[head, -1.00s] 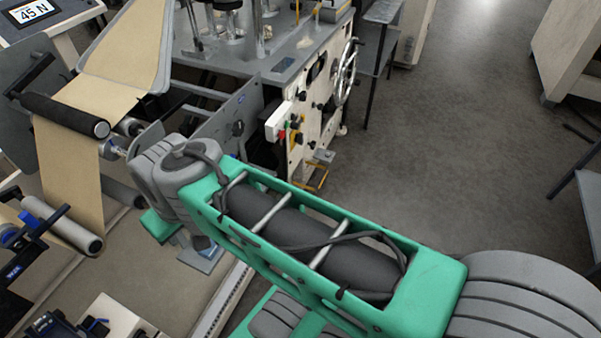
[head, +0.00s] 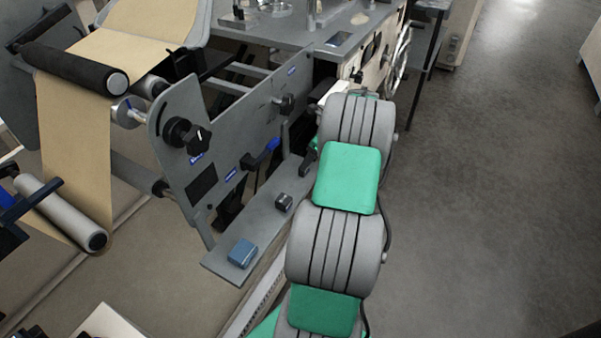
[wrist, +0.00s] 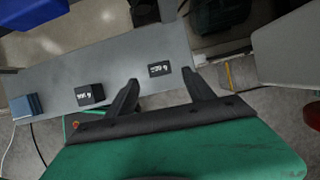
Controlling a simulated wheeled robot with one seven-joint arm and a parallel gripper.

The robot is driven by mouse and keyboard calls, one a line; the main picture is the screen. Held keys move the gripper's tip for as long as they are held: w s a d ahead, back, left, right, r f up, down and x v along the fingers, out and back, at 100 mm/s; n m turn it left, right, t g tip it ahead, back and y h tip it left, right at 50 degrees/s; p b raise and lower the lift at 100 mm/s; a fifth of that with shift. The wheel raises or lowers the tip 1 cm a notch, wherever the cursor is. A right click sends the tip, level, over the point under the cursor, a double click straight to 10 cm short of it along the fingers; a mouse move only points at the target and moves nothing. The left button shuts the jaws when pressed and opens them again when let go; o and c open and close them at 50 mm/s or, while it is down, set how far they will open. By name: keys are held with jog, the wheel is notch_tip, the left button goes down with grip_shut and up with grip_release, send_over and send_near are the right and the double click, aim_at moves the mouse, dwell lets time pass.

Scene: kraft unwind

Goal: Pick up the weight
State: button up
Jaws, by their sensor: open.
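Two small black weights with white lettering rest on a grey metal ledge (wrist: 58,82). One weight (wrist: 159,69) lies ahead of my gripper (wrist: 160,78), in line with the gap between its fingertips and apart from them. The other weight (wrist: 89,95) sits to the left, outside the fingers. In the head view a dark weight (head: 284,202) shows on the ledge (head: 222,268). My gripper is open and empty in the wrist view. In the head view my arm covers most of the gripper and the ledge's far end.
A blue block (head: 242,252) sits at the ledge's near end; it also shows in the wrist view (wrist: 26,107). A grey machine plate (head: 215,150) with knobs rises beside the ledge. Brown paper (head: 75,150) runs over rollers at left. Open floor (head: 480,200) lies at right.

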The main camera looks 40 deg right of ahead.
jog(key=x, duration=0.6)
jog(key=shift+w+b, duration=0.1)
jog(key=shift+b, duration=0.3)
grip_shut()
jog(key=shift+r, duration=0.1)
